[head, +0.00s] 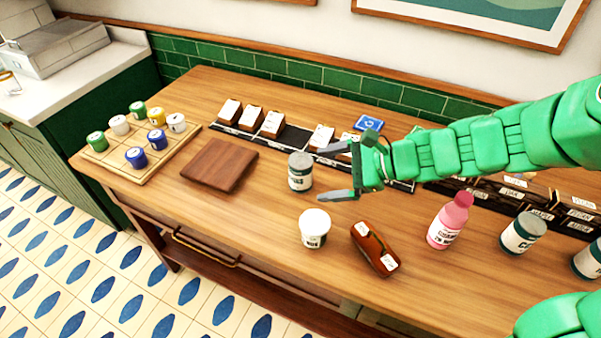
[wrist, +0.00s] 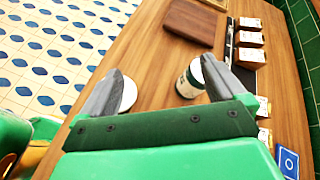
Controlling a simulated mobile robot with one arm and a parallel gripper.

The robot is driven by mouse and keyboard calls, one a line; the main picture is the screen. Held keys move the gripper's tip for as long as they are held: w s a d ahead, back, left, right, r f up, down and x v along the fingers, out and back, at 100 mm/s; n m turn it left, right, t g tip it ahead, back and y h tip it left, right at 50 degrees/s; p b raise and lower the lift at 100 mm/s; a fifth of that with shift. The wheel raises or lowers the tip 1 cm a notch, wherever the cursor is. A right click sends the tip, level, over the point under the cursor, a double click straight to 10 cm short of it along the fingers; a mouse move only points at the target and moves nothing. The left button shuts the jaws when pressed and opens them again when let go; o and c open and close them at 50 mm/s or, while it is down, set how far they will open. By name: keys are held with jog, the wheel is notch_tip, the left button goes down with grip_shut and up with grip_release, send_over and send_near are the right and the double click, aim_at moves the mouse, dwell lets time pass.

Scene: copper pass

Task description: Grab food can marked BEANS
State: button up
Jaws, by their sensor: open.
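A white and dark-green can (head: 300,172) with a grey lid stands upright on the wooden table, its label partly readable and ending in what looks like "NS". My gripper (head: 322,176) is open and empty, its two fingertips just right of this can in the head view. In the wrist view the can (wrist: 188,84) stands close to the right finger of my gripper (wrist: 160,72), partly hidden by it. I cannot tell whether they touch. A white-lidded tub (head: 314,229) stands nearer the front; it also shows behind the left finger in the wrist view (wrist: 128,94).
A brown board (head: 220,165) lies left of the can. A tray (head: 150,165) with several small coloured jars is at far left. A dark rack (head: 293,138) with cards runs behind.

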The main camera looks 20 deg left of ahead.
aim_at(301, 163)
jog(key=w+a+f+m+t+y, duration=0.2)
jog(key=w+a+f+m, duration=0.2)
jog(key=w+f+m, duration=0.4)
jog(key=shift+n, duration=0.3)
jog(key=shift+r+x, duration=0.2)
jog(key=shift+x, duration=0.9)
jog(key=shift+r+x, duration=0.15)
jog(key=shift+x, duration=1)
jog(key=shift+r+x, duration=0.2)
jog(key=shift+x, duration=0.9)
jog(key=shift+w+a, duration=0.15)
jog(key=shift+a, duration=0.05)
jog(key=shift+c, duration=0.2)
jog(key=c, duration=1.4)
